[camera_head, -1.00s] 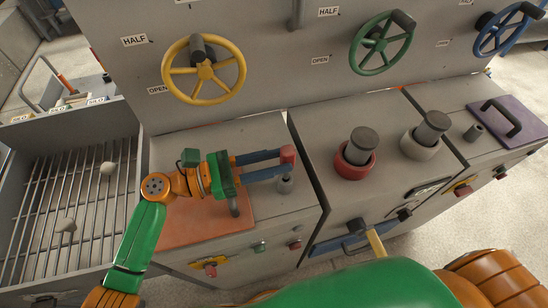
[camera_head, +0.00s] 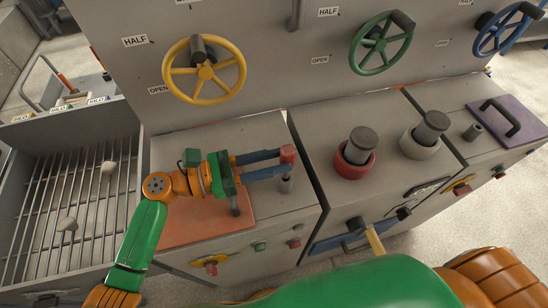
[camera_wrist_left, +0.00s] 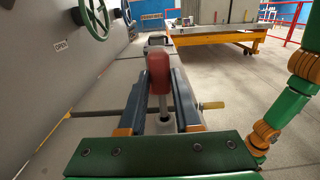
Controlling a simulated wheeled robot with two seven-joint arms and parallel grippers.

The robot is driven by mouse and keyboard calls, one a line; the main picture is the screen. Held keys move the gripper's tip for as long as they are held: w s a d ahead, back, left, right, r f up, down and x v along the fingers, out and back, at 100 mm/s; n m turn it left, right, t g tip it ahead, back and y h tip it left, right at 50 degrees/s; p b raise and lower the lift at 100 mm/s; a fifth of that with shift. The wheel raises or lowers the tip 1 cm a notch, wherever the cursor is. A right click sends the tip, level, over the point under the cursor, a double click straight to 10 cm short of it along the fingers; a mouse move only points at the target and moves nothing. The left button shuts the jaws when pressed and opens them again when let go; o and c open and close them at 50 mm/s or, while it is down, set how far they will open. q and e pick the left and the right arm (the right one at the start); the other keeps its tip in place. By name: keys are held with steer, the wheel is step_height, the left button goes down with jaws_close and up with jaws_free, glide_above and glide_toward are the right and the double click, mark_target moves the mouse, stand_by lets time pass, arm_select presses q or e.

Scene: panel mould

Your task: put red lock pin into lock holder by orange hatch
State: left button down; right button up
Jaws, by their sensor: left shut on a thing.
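The red lock pin (camera_head: 288,154) has a red head and a silver shaft. My left gripper (camera_head: 280,163) is shut on it, with the head between its blue fingertips. The pin also shows in the left wrist view (camera_wrist_left: 159,72), upright, its shaft pointing down. The grey lock holder (camera_head: 286,186) stands on the panel top right of the orange hatch (camera_head: 195,225). The holder is just below the pin; I cannot tell whether the shaft tip is inside it. The hatch lies flat, partly hidden by my left arm. My right gripper is not in view.
A yellow handwheel (camera_head: 204,70) is on the wall behind. A red-collared post (camera_head: 355,155) stands on the panel to the right. A slatted grate (camera_head: 75,210) with pale lumps lies left. A purple hatch (camera_head: 515,120) is at far right.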

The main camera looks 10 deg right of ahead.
arm_select(q)
steer(key=shift+f+b, duration=0.9)
steer(key=shift+f, duration=0.1)
steer(key=c, duration=0.5)
jaws_free()
steer(key=a+b, duration=0.1)
steer(key=a, duration=0.2)
steer(key=a+b, duration=0.1)
steer(key=a, duration=0.2)
steer(key=shift+s+a+f+b, duration=0.1)
steer(key=shift+a+f+b, duration=0.1)
steer(key=shift+a+b, duration=0.15)
steer(key=shift+a+r, duration=0.2)
steer(key=shift+a, duration=0.15)
steer(key=shift+d, duration=0.1)
